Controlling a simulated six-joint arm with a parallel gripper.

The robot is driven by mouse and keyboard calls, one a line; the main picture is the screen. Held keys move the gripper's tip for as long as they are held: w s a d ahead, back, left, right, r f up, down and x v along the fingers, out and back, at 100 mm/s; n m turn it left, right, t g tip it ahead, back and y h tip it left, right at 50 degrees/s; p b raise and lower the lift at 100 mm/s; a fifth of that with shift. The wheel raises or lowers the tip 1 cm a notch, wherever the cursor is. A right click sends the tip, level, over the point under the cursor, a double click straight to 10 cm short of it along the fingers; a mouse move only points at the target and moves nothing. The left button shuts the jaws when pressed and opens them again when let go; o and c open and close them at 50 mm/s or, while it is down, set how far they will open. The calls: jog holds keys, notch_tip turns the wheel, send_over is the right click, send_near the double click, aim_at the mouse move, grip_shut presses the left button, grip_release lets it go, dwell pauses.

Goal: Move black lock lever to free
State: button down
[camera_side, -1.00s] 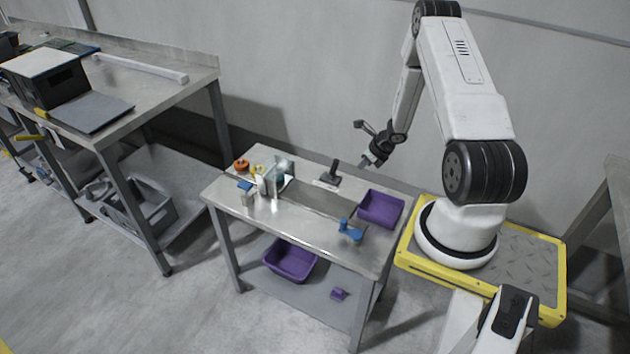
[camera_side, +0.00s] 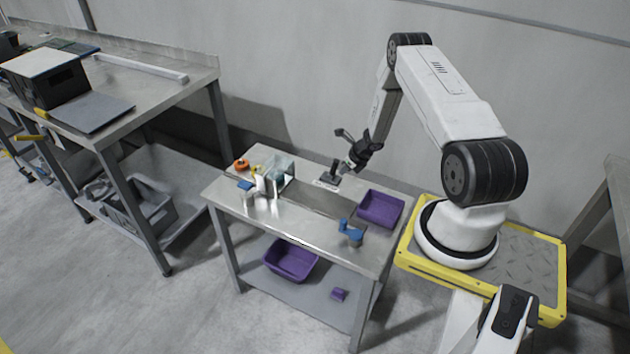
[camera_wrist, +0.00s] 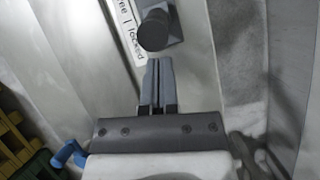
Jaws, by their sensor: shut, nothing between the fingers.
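The black lock lever (camera_side: 333,171) stands on its base plate near the back edge of the steel table. In the wrist view its round black knob (camera_wrist: 154,30) is just beyond my fingertips, beside a white label (camera_wrist: 128,28) reading "free | locked". My gripper (camera_side: 346,167) is shut and empty, close to the right of the lever in the side view. In the wrist view my gripper (camera_wrist: 158,62) has its fingers together, pointing at the knob. Whether the fingertips touch the lever I cannot tell.
A purple tray (camera_side: 381,208) and a blue handle (camera_side: 350,232) are on the table's right part. A clear-sided fixture (camera_side: 282,174) and small orange and blue parts stand on the left. The wall is close behind.

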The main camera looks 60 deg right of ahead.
jog(key=shift+w+d+r, duration=0.1)
jog(key=shift+w, duration=0.3)
